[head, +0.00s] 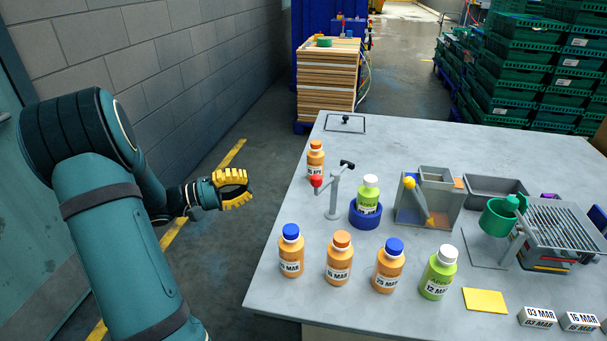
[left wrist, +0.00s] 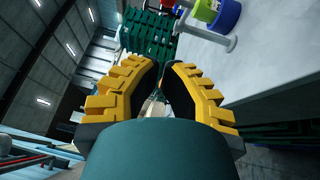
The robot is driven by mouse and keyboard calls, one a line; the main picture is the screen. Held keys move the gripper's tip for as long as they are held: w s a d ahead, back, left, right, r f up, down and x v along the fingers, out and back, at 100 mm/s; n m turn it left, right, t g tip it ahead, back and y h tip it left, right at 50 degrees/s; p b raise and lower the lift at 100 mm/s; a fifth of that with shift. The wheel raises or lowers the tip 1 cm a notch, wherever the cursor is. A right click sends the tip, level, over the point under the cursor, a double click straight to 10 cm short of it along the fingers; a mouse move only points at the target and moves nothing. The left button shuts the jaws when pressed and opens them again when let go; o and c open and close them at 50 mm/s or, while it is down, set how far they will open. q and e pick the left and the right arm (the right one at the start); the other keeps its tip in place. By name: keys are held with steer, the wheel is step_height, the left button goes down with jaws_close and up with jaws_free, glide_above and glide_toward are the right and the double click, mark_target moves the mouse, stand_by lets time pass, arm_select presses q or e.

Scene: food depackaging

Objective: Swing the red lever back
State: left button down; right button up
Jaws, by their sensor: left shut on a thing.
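The red lever's ball knob (head: 316,181) points left from a grey post (head: 335,200) on the table. A black piece (head: 347,165) tops the arm's other end. A green bottle with a white cap (head: 367,190) stands upright in a blue ring holder (head: 365,217) beside the post. My left gripper (head: 245,187) is off the table's left edge, apart from the lever. Its yellow fingers, also seen in the left wrist view (left wrist: 160,75), are closed in on something too hidden to name. My right gripper is out of view.
Several bottles, one an orange bottle (head: 291,253), line the table's (head: 285,290) front. Another orange bottle (head: 315,158) stands behind the lever. A grey box with a yellow lever (head: 415,195) and a green cup (head: 497,218) are to the right. Free floor lies left of the table.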

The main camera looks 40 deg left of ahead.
arm_select(q)
steer(key=w+d+r+n+b, duration=0.1)
steer(key=w+d, duration=0.7)
steer(key=w, duration=0.1)
steer(key=shift+d+r+t, duration=0.2)
steer(key=shift+t, duration=0.1)
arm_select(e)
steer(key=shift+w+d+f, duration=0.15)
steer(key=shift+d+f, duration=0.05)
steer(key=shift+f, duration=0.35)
arm_select(q)
steer(key=shift+d, duration=0.1)
